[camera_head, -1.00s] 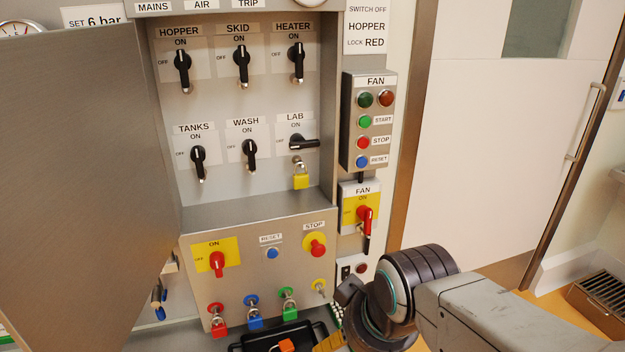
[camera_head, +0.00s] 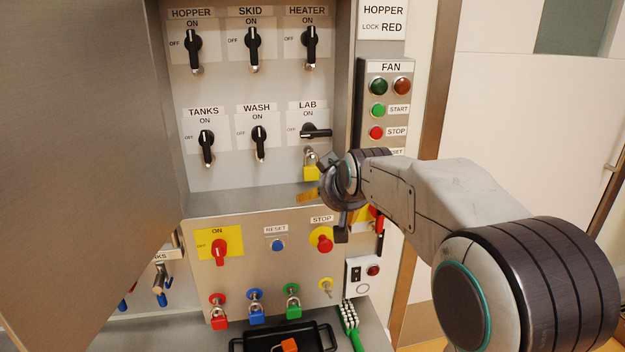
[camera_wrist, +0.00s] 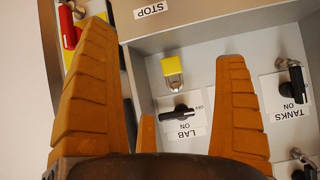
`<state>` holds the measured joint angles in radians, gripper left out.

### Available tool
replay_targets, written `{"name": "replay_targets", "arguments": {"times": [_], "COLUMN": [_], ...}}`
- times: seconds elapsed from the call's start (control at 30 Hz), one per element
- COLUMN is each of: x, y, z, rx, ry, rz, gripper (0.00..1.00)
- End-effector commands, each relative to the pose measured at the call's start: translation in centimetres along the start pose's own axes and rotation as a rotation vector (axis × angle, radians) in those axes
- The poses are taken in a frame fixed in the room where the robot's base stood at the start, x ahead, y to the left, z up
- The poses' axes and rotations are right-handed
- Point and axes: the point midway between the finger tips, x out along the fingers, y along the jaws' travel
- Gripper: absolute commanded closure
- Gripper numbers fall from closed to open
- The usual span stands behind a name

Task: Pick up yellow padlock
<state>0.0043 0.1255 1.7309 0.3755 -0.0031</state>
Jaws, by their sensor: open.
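The yellow padlock (camera_head: 311,173) hangs by its silver shackle below the black LAB switch handle (camera_head: 317,132), which lies horizontal. In the wrist view the yellow padlock (camera_wrist: 174,66) shows upside down between my two orange fingers, with the LAB handle (camera_wrist: 177,113) beyond its shackle. My gripper (camera_wrist: 165,45) is open and empty, its fingers spread to either side of the padlock in the picture. In the head view my gripper (camera_head: 316,180) is just right of and below the padlock, its far finger partly hidden. Whether a finger touches the padlock I cannot tell.
The cabinet's right wall (camera_head: 343,90) and lower ledge (camera_head: 250,201) bound the recess near my gripper. A red STOP button (camera_head: 321,241) sits below. The FAN button box (camera_head: 377,105) is to the right. The grey open door (camera_head: 80,150) covers the left.

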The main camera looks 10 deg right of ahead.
Motion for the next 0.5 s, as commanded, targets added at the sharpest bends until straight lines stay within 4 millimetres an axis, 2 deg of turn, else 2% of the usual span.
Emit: {"name": "replay_targets", "arguments": {"times": [0.03,0.2,0.33,0.5], "x": [2.5,7.2,9.3,10.6], "y": [0.0,0.1,0.1,0.1], "z": [-0.9,-4.7,-6.4,-7.5], "rx": [0.001,0.001,0.002,0.002], "ry": [0.038,0.166,0.227,0.265], "rz": [0.0,0.001,0.001,0.002], "gripper": [0.09,0.09,0.09,0.09]}}
